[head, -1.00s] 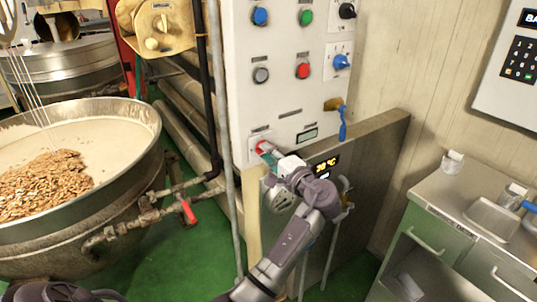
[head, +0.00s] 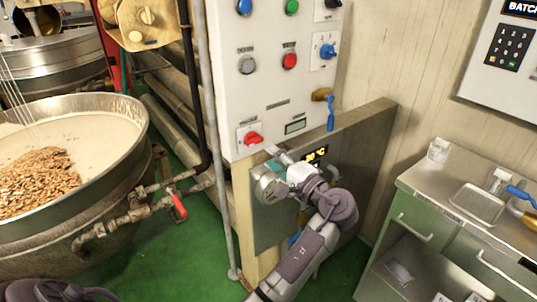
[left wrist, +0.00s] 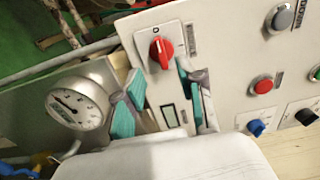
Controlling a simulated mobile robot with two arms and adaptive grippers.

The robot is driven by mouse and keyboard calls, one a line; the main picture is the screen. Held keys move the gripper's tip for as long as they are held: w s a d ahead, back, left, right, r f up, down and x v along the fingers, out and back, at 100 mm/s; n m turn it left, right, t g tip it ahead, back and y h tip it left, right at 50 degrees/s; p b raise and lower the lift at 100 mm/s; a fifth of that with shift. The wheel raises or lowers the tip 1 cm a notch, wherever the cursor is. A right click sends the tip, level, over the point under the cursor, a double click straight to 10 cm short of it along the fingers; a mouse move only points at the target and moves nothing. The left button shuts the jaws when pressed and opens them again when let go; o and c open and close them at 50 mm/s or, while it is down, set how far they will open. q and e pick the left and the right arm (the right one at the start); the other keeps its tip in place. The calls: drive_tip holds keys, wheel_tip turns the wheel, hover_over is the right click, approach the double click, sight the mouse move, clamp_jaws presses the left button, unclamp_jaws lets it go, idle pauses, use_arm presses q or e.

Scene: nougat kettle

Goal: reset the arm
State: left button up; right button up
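My left gripper (head: 272,161) is in front of the lower edge of the white control panel (head: 262,98). In the left wrist view its two teal-padded fingers (left wrist: 160,92) are spread apart with nothing held between them. A red rotary switch (head: 253,139) sits on the panel's lower left corner, just above and left of the gripper in the head view. The switch (left wrist: 161,50) also shows beyond the open fingers in the left wrist view, apart from them. My right gripper is not in view.
A steel kettle (head: 115,180) with nuts stands at the left, with pipes and a red-handled valve (head: 180,206) beside it. A green cabinet (head: 425,225) stands at the right. A round gauge (left wrist: 77,105) shows in the left wrist view.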

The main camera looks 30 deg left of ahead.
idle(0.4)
